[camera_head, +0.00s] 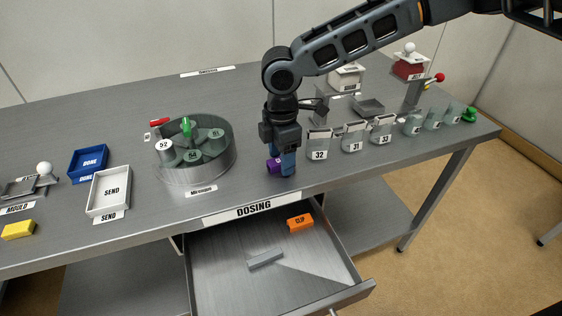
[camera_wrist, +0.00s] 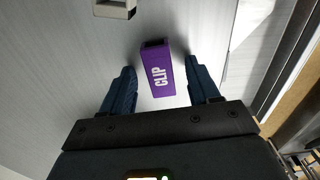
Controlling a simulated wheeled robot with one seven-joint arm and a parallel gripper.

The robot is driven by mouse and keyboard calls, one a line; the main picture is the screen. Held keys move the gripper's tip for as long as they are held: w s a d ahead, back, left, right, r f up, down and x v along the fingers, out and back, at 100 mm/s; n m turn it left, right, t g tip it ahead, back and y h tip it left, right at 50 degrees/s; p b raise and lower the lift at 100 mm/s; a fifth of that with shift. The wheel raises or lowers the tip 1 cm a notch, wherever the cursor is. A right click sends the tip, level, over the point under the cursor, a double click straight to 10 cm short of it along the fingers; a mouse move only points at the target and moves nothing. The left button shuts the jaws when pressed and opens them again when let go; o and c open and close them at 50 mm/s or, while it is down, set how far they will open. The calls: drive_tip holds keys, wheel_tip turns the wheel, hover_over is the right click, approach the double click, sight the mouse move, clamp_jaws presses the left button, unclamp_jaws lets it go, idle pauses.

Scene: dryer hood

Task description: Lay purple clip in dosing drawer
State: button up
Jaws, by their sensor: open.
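The purple clip (camera_head: 273,165) lies on the metal table above the dosing label, partly hidden behind my gripper in the head view. In the wrist view the purple clip (camera_wrist: 159,70) lies between and ahead of my two blue fingers, with "CLIP" on its face. My gripper (camera_head: 283,168) is open, pointing down close over the clip. In the wrist view my gripper (camera_wrist: 162,92) shows a gap on each side of the clip. The dosing drawer (camera_head: 225,262) is pulled out below the table's front edge. An orange clip (camera_head: 300,222) and a grey bar (camera_head: 266,259) lie in it.
A round carousel (camera_head: 196,165) with numbered jars stands left of my gripper. Jars 32 (camera_head: 319,147), 31 (camera_head: 353,140) and 33 (camera_head: 382,132) stand to the right. The white SEND tray (camera_head: 109,193) and blue DONE tray (camera_head: 88,163) are at left. Most of the drawer floor is clear.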

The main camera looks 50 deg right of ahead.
clamp_jaws()
idle(0.4)
